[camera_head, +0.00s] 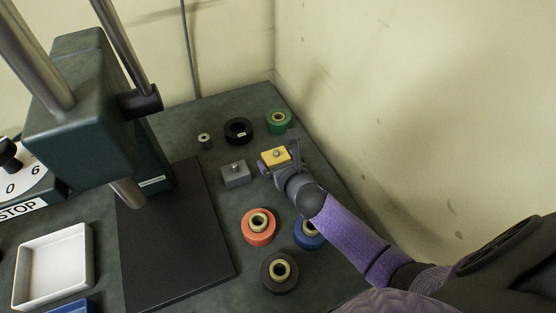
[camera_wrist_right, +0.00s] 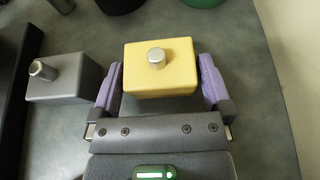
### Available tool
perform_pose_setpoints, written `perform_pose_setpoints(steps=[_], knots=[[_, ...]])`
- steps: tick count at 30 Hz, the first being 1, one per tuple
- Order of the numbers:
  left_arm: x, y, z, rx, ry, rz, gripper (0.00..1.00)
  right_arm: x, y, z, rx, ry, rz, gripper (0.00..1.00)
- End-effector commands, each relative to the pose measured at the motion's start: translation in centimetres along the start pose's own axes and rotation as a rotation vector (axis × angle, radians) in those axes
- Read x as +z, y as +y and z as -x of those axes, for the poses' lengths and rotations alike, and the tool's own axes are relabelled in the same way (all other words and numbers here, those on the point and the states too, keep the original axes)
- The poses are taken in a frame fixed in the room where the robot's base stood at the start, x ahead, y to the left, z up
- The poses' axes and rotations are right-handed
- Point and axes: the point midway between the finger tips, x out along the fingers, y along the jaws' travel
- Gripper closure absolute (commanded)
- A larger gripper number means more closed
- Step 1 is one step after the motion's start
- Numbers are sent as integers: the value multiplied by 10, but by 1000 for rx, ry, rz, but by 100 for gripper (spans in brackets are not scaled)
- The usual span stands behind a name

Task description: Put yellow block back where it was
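The yellow block (camera_head: 274,158) has a short metal peg on top and is at the right part of the dark bench. It also shows upright in the right wrist view (camera_wrist_right: 160,72). My right gripper (camera_head: 279,158) is at the block, with one purple finger close along each side in the wrist view (camera_wrist_right: 160,78). Whether the fingers press on the block or leave a thin gap is unclear. I cannot tell if its underside rests on the bench. My left gripper is not in view.
A grey block (camera_head: 236,175) with a peg stands just left of the yellow one. Behind are a black ring (camera_head: 238,130) and a green ring (camera_head: 279,121). Orange (camera_head: 259,227), blue (camera_head: 309,233) and dark (camera_head: 279,273) rings are in front. A white tray (camera_head: 53,266) is at left.

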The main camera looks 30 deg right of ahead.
Motion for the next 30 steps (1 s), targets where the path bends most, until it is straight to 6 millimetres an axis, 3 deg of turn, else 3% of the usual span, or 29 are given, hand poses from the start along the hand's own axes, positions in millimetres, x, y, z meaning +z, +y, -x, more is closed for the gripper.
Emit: perform_pose_setpoints(steps=[6,15,18,30], knots=[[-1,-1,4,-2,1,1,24,5,0,2,0,-1,-2,0],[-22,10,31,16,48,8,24,6,0,64,1,0,-1,0],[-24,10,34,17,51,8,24,4,0,74,0,-1,-1,0],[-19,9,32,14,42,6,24,3,0,76,-1,-1,-1,0]])
